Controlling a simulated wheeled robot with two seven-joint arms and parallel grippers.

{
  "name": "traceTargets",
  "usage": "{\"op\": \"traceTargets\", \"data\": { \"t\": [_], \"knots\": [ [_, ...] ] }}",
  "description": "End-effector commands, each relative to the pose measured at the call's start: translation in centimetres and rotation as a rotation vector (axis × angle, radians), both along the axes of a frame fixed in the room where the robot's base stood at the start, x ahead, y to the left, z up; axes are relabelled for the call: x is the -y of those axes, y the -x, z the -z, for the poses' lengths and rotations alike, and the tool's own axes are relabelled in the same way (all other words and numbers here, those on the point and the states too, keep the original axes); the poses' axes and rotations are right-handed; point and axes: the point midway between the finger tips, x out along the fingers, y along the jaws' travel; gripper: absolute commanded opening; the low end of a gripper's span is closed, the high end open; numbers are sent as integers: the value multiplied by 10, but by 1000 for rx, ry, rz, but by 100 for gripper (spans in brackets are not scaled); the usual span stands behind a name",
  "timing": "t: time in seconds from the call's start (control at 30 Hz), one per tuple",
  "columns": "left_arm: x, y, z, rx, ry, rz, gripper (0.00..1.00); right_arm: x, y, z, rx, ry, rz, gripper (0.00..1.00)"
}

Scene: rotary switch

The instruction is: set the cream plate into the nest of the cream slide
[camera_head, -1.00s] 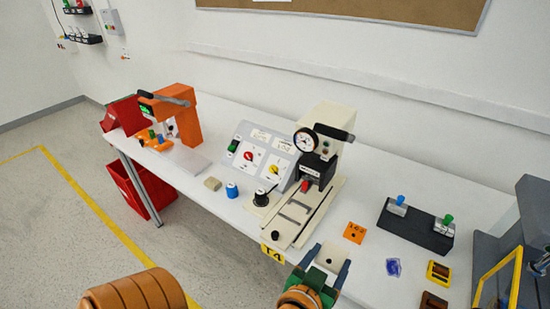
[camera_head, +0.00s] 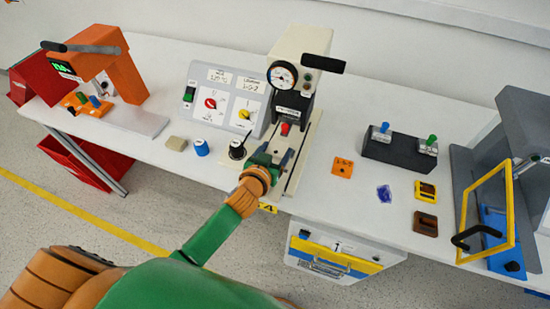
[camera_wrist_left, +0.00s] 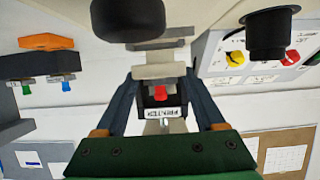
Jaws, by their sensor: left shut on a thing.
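The cream slide (camera_head: 311,148) is the rail unit in front of the cream press (camera_head: 300,42) with a round gauge. My left gripper (camera_head: 277,153) is over the front part of the slide and covers much of it in the head view. It is shut on the cream plate (camera_wrist_left: 165,71), which shows between its fingertips in the left wrist view. In the head view the plate is mostly hidden by the gripper. The nest is hidden too, and I cannot tell whether the plate touches the slide. My right gripper is not in view.
A black knob (camera_head: 237,149) stands just left of my gripper, with a blue knob (camera_head: 201,148) farther left. The control panel (camera_head: 222,100) is behind. An orange tag (camera_head: 343,167) and a black block (camera_head: 400,149) with switches are to the right.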

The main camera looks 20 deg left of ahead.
Motion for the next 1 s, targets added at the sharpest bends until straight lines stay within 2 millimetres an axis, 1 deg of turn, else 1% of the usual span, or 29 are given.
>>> {"op": "traceTargets", "data": {
  "t": [0.03, 0.1, 0.13, 0.37, 0.47, 0.5, 0.6, 0.77, 0.87, 0.97, 1.0],
  "knots": [
    [0, 1, 14, -7, -1, 0, 17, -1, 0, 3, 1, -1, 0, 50],
    [1, 1, 25, -6, 0, 1, 17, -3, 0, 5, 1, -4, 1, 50],
    [1, 1, 28, -5, -2, 2, 17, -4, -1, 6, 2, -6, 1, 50],
    [1, 2, 28, -3, 0, 2, 17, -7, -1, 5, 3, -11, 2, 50],
    [2, 2, 32, -4, 0, 2, 17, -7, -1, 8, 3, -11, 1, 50],
    [2, 2, 31, -4, 0, 3, 76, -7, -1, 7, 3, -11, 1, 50],
    [2, 2, 31, -4, 0, 2, 100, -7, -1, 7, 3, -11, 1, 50],
    [2, 2, 31, -4, -1, 3, 100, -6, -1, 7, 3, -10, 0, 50],
    [1, 2, 25, -4, -1, 3, 100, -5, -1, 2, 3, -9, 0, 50],
    [1, 15, 23, -6, 0, 3, 100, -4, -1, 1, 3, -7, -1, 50],
    [1, 23, 19, -5, 0, 3, 100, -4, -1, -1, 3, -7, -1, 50]
  ]
}}
